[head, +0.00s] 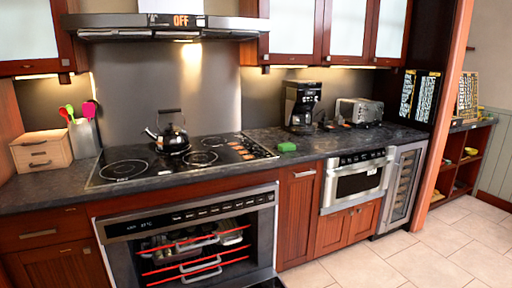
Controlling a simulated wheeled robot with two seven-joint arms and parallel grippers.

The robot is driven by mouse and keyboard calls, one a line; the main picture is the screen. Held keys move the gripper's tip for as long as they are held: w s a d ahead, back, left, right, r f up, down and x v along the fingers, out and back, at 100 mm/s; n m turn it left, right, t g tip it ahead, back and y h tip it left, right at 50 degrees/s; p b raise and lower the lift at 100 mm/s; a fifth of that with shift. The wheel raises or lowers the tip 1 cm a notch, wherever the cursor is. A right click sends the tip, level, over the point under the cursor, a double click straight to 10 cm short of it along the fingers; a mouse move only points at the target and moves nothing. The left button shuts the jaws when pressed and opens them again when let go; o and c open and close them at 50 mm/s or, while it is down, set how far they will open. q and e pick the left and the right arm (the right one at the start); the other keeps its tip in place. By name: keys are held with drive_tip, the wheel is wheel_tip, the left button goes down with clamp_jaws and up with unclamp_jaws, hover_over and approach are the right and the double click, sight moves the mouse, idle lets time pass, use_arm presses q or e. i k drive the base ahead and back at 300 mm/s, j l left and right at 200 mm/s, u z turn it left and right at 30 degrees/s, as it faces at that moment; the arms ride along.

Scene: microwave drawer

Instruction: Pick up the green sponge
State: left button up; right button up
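A small green sponge (287,147) lies on the dark stone countertop (262,143), just right of the cooktop and near the front edge of the counter. It is fully visible, with nothing on top of it. Neither of my grippers shows in the head view.
A kettle (172,139) stands on the cooktop (125,169). A coffee maker (302,104) and a toaster (359,111) stand behind and right of the sponge. The oven (190,222) below appears open at the front. The tiled floor (440,262) at right is clear.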

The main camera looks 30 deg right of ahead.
sight(287, 146)
drive_tip(key=i+l+u, duration=0.1)
drive_tip(key=l+u, duration=0.85)
drive_tip(key=i+l, duration=0.05)
drive_tip(key=l, duration=0.05)
